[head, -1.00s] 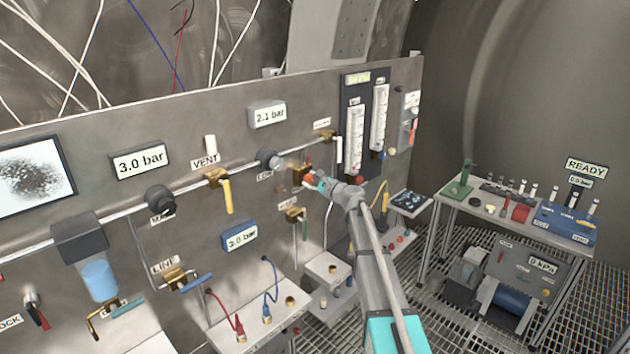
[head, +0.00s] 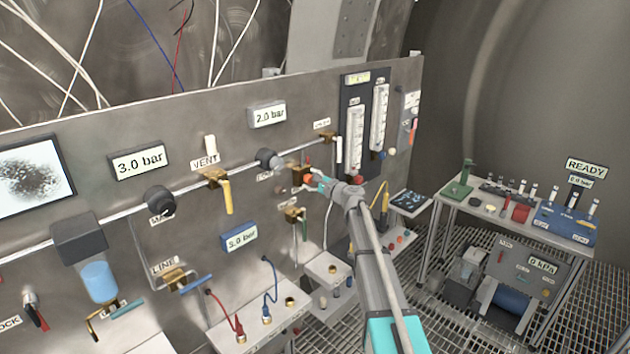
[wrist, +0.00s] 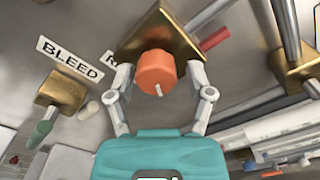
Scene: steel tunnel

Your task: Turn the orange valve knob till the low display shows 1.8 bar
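The orange valve knob (wrist: 157,72) sits on a brass block (wrist: 182,38) in the wrist view. In the head view the knob (head: 308,179) is partly hidden by my gripper. My gripper (wrist: 160,78) is open, with one finger on each side of the knob and narrow gaps beside it. In the head view my gripper (head: 320,184) is close to the panel at the knob. The white display (head: 268,115) above that pipe reads 2.0 bar; I cannot read a "low" label on it.
Another white display (head: 139,162) reads 3.0 bar. A blue display (head: 239,239) below appears to read 3.0 or 5.0 bar. A brass bleed valve (wrist: 62,92) with a green handle is left of the knob. The yellow vent handle (head: 228,197) hangs farther left.

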